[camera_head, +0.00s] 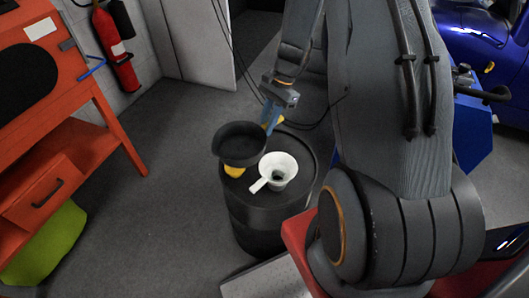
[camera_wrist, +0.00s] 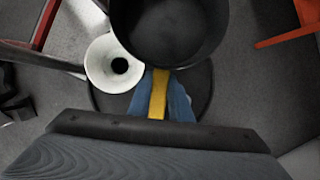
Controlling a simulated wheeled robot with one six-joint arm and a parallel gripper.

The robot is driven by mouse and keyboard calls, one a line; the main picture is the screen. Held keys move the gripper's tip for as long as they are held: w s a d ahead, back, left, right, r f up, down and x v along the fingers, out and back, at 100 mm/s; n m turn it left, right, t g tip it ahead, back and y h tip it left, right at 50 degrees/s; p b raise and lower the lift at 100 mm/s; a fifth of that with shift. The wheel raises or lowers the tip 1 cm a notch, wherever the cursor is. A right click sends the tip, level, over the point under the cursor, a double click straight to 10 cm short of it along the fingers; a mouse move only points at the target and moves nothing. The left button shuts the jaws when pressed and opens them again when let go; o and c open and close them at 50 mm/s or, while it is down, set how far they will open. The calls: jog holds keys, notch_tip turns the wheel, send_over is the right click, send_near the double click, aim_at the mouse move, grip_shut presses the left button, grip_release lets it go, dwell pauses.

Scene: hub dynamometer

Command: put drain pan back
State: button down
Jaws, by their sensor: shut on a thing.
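The drain pan (camera_head: 240,141) is a round black pan with a yellow handle. In the head view it is over the left part of the top of a black drum (camera_head: 258,215); I cannot tell whether it touches the drum. My gripper (camera_head: 270,122) is at the pan's right side, its blue fingers shut on the yellow handle. In the wrist view the pan (camera_wrist: 168,28) fills the top middle, and my gripper (camera_wrist: 160,98) grips the yellow handle (camera_wrist: 158,92) just below it. A yellow part also shows under the pan in the head view.
A white funnel (camera_head: 278,168) stands on the drum top, close to the pan; it also shows in the wrist view (camera_wrist: 108,66). An orange workbench (camera_head: 75,140) and a fire extinguisher (camera_head: 117,50) are at the left. A blue car (camera_head: 480,35) is at upper right. Grey floor between bench and drum is clear.

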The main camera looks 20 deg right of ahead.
jog(key=d+f+m+t+b, duration=0.1)
jog(key=d+f+m+b, duration=0.1)
jog(key=d+f+m, duration=0.1)
jog(key=d+f+m+t+b, duration=0.2)
jog(key=d+f+m, duration=0.1)
jog(key=d+m, duration=0.1)
jog(key=d+f+m+t+h+b, duration=0.1)
jog(key=d+f+m+b, duration=0.2)
jog(key=d+f+m, duration=0.1)
jog(key=shift+s+d+m, duration=0.2)
jog(key=shift+s+m, duration=0.05)
jog(key=shift+m, duration=0.45)
jog(key=shift+f, duration=2.45)
jog(key=shift+f+b, duration=0.15)
jog(key=shift+b, duration=0.15)
jog(key=c, duration=1.6)
grip_release()
